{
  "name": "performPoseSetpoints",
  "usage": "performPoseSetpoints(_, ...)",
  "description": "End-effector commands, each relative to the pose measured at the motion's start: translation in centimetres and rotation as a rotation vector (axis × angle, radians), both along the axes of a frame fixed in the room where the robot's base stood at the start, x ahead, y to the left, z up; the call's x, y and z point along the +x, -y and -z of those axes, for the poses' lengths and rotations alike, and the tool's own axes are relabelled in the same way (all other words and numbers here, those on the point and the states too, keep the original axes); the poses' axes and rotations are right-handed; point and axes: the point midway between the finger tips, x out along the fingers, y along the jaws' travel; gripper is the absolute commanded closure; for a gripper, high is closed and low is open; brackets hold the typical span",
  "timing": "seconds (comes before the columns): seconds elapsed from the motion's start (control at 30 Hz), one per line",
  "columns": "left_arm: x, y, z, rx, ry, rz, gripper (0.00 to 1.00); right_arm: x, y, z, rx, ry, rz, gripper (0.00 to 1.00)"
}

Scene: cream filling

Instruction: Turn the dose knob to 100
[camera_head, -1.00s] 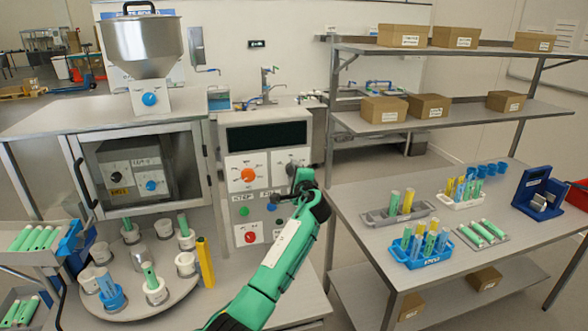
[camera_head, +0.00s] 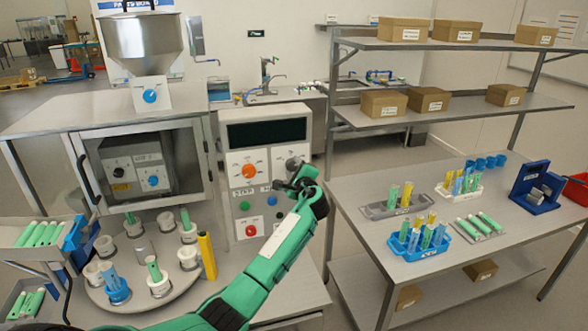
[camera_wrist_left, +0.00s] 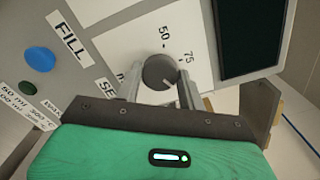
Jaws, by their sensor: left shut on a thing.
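The dose knob (camera_head: 294,164) is a grey round knob at the upper right of the white control panel, below the dark display. In the left wrist view the knob (camera_wrist_left: 160,72) has a pale pointer mark on its lower right. The labels "50" and "75" show on the plate above it; the rest of the scale is hidden by my gripper. My left gripper (camera_head: 298,180) reaches it from the front right. Its two fingers (camera_wrist_left: 158,88) are on either side of the knob, shut on it. My right gripper is not in view.
The panel (camera_head: 240,215) also has an orange knob (camera_head: 249,171), a green button (camera_head: 244,206), a blue button (camera_head: 272,201) and a red knob (camera_head: 251,230). A yellow post (camera_head: 207,255) and a round carousel (camera_head: 128,298) with cups stand at left. A rack table stands at right.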

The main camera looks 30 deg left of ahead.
Motion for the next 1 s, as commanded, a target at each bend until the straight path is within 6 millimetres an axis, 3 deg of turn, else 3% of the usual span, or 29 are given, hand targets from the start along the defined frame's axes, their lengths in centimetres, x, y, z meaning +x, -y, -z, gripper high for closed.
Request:
performPoseSetpoints(0.13,0.0,0.1,0.2,0.000,-0.004,0.001,0.83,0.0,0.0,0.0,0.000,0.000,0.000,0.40)
performPoseSetpoints(0.17,0.0,0.1,0.2,0.000,-0.004,0.001,0.58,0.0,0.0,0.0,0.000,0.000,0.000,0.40)
performPoseSetpoints(0.27,0.0,0.1,0.2,-0.001,-0.003,0.001,0.39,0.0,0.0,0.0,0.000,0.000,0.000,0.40)
performPoseSetpoints(0.67,-0.3,0.4,0.2,0.000,0.000,0.001,0.39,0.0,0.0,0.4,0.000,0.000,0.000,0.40)
performPoseSetpoints(1.0,-3.7,4.5,0.6,-0.001,0.000,0.003,0.39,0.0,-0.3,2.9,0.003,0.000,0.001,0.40)
